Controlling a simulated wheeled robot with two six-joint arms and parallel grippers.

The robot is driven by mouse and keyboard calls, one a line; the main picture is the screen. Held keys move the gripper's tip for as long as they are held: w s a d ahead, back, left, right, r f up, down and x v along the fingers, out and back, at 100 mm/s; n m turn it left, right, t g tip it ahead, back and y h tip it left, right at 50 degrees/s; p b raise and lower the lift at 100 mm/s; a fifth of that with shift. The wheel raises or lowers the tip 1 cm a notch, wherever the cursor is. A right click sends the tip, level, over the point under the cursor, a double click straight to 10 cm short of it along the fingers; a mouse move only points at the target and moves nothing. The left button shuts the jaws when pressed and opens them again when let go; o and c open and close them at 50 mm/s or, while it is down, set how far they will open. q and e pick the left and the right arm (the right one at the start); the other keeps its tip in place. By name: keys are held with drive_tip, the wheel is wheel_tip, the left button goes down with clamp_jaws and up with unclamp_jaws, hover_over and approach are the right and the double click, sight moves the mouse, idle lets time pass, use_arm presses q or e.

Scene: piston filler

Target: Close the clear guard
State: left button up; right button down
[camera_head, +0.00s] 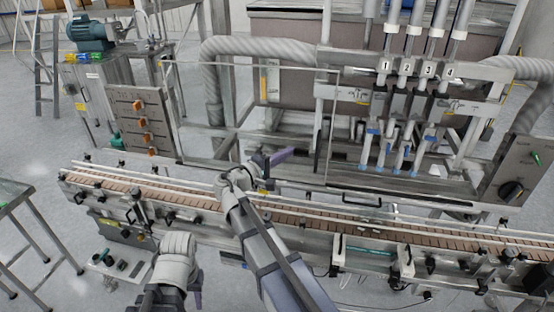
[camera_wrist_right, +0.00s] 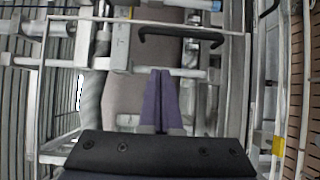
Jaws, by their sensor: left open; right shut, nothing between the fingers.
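The clear guard (camera_head: 250,66) is a see-through panel with a thin pale frame, standing behind the conveyor. Its edges show left of the numbered filling nozzles; how far it extends to the right is hard to tell. A dark handle (camera_head: 362,200) shows low in front of the nozzles; a black bar handle (camera_wrist_right: 182,36) shows at the top of the right wrist view. My right gripper (camera_head: 280,157) is shut and empty above the conveyor, its purple fingers (camera_wrist_right: 160,98) apart from that handle. My left gripper (camera_head: 197,288) is open, low in front of the conveyor, its fingers mostly hidden.
The conveyor (camera_head: 420,224) with its rails runs across the front. A control panel with orange knobs (camera_head: 142,122) stands left, and a grey box with a black knob (camera_head: 512,190) right. Numbered filling cylinders (camera_head: 407,68) rise behind.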

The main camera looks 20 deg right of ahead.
sight(307, 150)
drive_tip(key=shift+s+d, duration=0.1)
drive_tip(key=shift+d, duration=3.35)
drive_tip(key=shift+d, duration=0.1)
